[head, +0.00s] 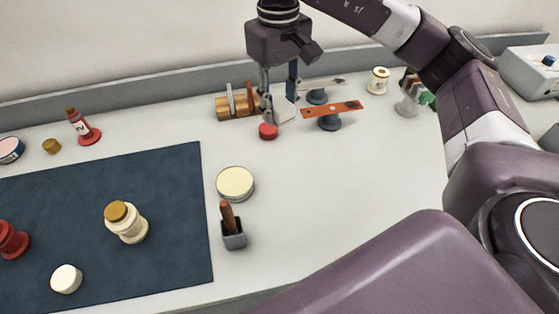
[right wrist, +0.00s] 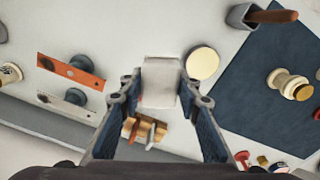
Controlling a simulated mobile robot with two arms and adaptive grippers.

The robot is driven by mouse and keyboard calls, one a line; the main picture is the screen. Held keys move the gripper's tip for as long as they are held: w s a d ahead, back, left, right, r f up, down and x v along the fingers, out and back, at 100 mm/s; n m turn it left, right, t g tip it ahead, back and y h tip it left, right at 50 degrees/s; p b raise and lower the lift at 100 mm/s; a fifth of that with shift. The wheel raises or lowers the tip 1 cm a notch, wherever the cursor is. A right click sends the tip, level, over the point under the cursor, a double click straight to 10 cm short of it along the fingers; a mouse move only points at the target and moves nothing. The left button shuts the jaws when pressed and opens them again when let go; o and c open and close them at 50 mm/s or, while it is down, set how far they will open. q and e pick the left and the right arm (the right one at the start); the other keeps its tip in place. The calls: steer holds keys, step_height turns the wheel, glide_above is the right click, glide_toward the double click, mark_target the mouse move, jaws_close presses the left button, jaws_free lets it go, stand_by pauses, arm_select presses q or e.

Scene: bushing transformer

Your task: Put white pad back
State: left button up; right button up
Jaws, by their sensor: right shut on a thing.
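My right gripper (head: 280,106) is shut on a white pad (head: 286,109), a pale block held between its two fingers above the back of the bench. The pad also shows between the fingertips in the right wrist view (right wrist: 160,80). A wooden rack (head: 235,107) stands just left of the gripper in the head view, with a grey piece and a brown piece upright in it. The rack also shows behind the pad in the right wrist view (right wrist: 143,134). I cannot tell the pad's exact height above the bench. My left gripper is not in view.
A red cap (head: 268,132) is close below the gripper. An orange strip on a stand (head: 333,109) is just right of it. A round cream lid (head: 235,182) and a grey holder (head: 233,237) stand in front. A dark mat (head: 165,190) with several parts lies left.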

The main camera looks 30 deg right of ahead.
steer(key=p, duration=0.3)
glide_above(280, 172)
step_height(280, 172, down, 15)
steer(key=shift+r, duration=0.1)
step_height(280, 172, down, 4)
steer(key=shift+f+p, duration=0.25)
steer(key=shift+p, duration=0.3)
steer(key=shift+f, duration=0.25)
steer(key=o, duration=1.1)
steer(key=shift+r, duration=0.1)
